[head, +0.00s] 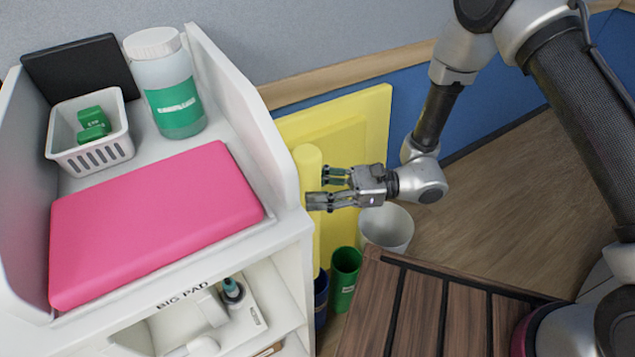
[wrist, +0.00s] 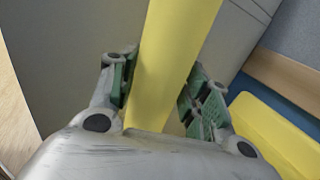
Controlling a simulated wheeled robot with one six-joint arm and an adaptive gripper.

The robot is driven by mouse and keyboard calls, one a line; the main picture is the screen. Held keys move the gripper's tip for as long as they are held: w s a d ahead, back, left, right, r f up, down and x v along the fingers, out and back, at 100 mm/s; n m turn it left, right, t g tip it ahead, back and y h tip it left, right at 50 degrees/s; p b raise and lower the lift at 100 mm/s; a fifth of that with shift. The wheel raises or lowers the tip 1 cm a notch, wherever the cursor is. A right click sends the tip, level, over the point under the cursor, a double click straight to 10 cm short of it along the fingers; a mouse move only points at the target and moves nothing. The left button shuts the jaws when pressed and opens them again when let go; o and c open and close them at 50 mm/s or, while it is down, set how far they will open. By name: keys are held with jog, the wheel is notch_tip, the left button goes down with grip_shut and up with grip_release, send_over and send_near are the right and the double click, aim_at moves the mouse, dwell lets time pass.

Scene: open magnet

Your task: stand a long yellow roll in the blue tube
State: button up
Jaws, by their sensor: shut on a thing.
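A long yellow roll (head: 307,160) stands about upright beside the white cart. My gripper (head: 326,189) is shut on the roll's upper part, and the roll runs between the fingers in the wrist view (wrist: 172,65). The blue tube (head: 321,300) stands low beside the cart, partly hidden by the cart's edge. The roll's lower end is at the blue tube's mouth in the head view; I cannot tell whether it is inside, above or behind the rim.
A green tube (head: 345,278) stands right of the blue tube, with a white bin (head: 388,228) behind it. A yellow panel (head: 365,120) leans on the wall. The white cart (head: 290,240) is close on the left. A slatted wooden bench (head: 420,310) is in front.

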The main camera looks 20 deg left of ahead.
jog(key=shift+f, duration=13.95)
jog(key=o, duration=1.1)
jog(key=v, duration=1.2)
